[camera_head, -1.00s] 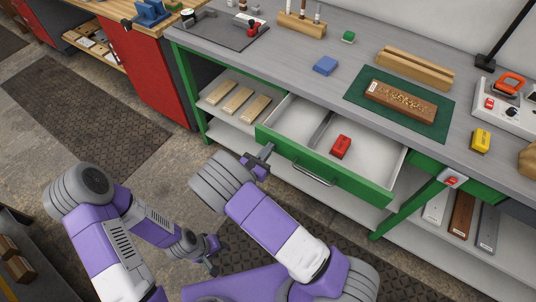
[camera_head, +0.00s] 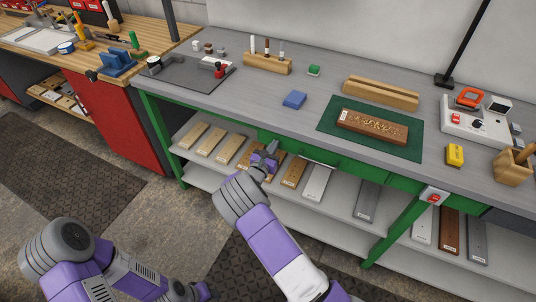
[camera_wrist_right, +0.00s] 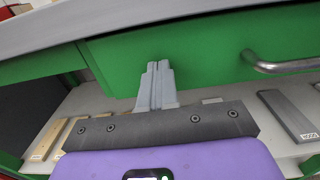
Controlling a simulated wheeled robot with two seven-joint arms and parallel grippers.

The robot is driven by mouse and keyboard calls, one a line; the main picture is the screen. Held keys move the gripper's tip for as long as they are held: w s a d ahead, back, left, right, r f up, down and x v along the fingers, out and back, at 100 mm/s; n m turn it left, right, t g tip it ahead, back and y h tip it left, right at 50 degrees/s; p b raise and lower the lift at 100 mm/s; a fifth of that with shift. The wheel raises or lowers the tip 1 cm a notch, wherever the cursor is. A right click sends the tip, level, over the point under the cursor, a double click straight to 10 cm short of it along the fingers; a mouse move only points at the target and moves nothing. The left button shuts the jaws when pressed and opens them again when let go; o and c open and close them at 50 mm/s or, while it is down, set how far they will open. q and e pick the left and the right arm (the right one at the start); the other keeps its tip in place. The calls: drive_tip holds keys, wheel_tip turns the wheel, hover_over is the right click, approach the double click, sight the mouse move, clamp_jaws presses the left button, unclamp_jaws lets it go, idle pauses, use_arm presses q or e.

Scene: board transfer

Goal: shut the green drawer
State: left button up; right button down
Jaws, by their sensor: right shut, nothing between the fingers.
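The green drawer (camera_head: 345,170) under the grey workbench top shows only its front in the head view; no interior is visible. Its metal handle (camera_head: 318,163) shows there, and also in the right wrist view (camera_wrist_right: 285,66). In the wrist view the drawer front (camera_wrist_right: 215,45) stands right before my fingers, with an edge at its left side. I cannot tell whether it is fully flush. My right gripper (camera_head: 272,148) is shut and empty, its fingertips (camera_wrist_right: 158,66) at the front, left of the handle.
An open shelf (camera_head: 245,200) with several boards lies below the drawer. A green bench leg (camera_head: 400,228) stands to the right, with a red switch (camera_head: 433,196) near its top. A red cabinet (camera_head: 120,120) stands at left. The floor in front is clear.

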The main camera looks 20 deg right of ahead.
drive_tip(key=shift+w+d+r, duration=0.15)
drive_tip(key=shift+w+d, duration=0.05)
drive_tip(key=shift+d, duration=0.1)
drive_tip(key=shift+d+r, duration=0.1)
drive_tip(key=shift+r, duration=0.05)
drive_tip(key=p+v, duration=0.3)
drive_tip(key=v, duration=1.1)
drive_tip(key=shift+a+f, duration=0.25)
drive_tip(key=shift+a, duration=0.05)
drive_tip(key=shift+s, duration=0.15)
